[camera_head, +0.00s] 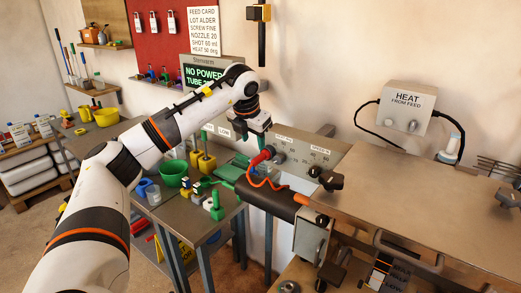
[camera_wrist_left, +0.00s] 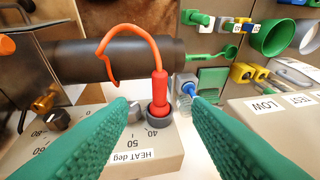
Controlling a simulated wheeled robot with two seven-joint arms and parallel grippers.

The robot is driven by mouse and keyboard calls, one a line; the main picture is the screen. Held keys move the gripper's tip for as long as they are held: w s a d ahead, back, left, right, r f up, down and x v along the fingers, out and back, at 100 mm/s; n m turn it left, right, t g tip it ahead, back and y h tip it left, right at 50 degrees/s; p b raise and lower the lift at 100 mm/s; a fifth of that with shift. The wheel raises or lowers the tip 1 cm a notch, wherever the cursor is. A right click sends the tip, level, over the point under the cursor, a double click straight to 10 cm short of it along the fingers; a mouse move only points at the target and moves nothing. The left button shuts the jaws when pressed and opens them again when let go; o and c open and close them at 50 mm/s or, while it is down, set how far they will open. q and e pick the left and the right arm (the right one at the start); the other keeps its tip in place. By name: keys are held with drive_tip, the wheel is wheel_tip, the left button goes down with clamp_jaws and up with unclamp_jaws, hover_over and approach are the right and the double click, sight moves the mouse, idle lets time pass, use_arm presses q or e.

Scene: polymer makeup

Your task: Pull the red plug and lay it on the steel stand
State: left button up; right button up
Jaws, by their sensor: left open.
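The red plug (camera_head: 262,157) sits upright in a dark ring socket on the grey heat panel (camera_head: 310,150), with an orange cord looping from it. In the left wrist view the red plug (camera_wrist_left: 160,88) stands in its socket (camera_wrist_left: 159,112) by the "HEAT deg" dial. My left gripper (camera_head: 262,135) is open, just above the plug. In the left wrist view its green fingers (camera_wrist_left: 161,102) appear on both sides of the plug, with gaps and no visible contact. My right gripper is not in view.
A dark barrel (camera_head: 270,197) lies in front of the panel, with the cord over it. A black knob (camera_head: 326,178) is right of the plug. A broad bench top (camera_head: 420,190) fills the right side.

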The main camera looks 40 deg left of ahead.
sight(254, 160)
use_arm(q)
drive_tip(key=p+x, duration=0.2)
drive_tip(key=x, duration=0.7)
drive_tip(key=shift+w+f, duration=0.1)
drive_tip(key=shift+w, duration=0.05)
drive_tip(key=shift+c, duration=0.3)
clamp_jaws()
drive_tip(key=shift+s, duration=0.2)
drive_tip(key=shift+s, duration=0.45)
